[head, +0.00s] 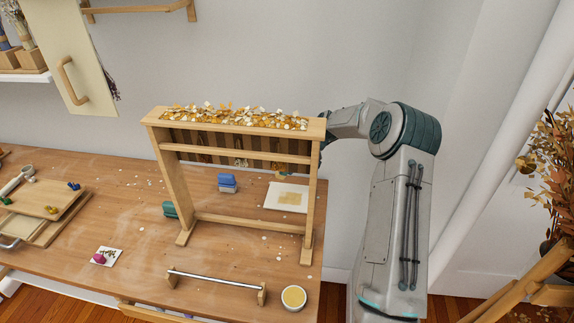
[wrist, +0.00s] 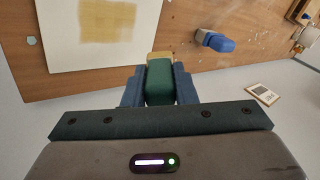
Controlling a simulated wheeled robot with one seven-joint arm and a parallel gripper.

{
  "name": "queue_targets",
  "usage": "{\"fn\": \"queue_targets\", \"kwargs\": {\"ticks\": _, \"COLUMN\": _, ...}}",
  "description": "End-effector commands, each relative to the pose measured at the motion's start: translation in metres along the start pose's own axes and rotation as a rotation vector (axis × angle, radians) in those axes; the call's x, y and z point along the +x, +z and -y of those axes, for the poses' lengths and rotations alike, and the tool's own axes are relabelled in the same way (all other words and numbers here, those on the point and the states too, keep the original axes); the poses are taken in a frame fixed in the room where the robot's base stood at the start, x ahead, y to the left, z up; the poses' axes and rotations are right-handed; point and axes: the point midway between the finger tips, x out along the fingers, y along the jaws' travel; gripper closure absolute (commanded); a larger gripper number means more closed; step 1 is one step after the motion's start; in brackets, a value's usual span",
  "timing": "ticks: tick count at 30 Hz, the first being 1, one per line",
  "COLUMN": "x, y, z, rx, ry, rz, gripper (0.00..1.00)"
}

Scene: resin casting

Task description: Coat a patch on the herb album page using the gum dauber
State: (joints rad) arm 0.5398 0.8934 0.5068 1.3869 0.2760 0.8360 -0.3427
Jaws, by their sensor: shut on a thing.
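The album page (head: 272,203) is a white sheet lying on the table behind the wooden rack's right side. It bears a yellowish-tan patch (head: 290,199), which also shows at the top left of the wrist view (wrist: 108,20). My gripper (wrist: 158,84) is shut on the gum dauber (wrist: 159,82), which has a green body and a tan tip. In the wrist view the tip points away from the camera, just beside the page's edge; whether it touches anything I cannot tell. In the head view the rack mostly hides my gripper.
The wooden rack (head: 236,151), topped with loose petals, stands between the head camera and the page. A blue block (head: 228,183) stands left of the page. A round tub of yellowish stuff (head: 294,298) and a metal-barred holder (head: 214,284) are at the front.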

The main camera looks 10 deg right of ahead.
Motion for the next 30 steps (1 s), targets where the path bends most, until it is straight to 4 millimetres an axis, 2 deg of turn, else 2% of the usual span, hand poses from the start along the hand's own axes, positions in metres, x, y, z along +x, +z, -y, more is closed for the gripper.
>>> {"fn": "queue_targets", "kwargs": {"ticks": 5, "x": 0.014, "y": 0.003, "z": -0.001, "rx": -0.007, "ry": -0.003, "rz": 0.007, "gripper": 1.00}}
{"fn": "queue_targets", "kwargs": {"ticks": 18, "x": 0.048, "y": 0.011, "z": -0.026, "rx": -0.004, "ry": -0.001, "rz": 0.005, "gripper": 1.00}}
{"fn": "queue_targets", "kwargs": {"ticks": 30, "x": 0.050, "y": 0.011, "z": -0.029, "rx": -0.004, "ry": 0.000, "rz": 0.003, "gripper": 1.00}}
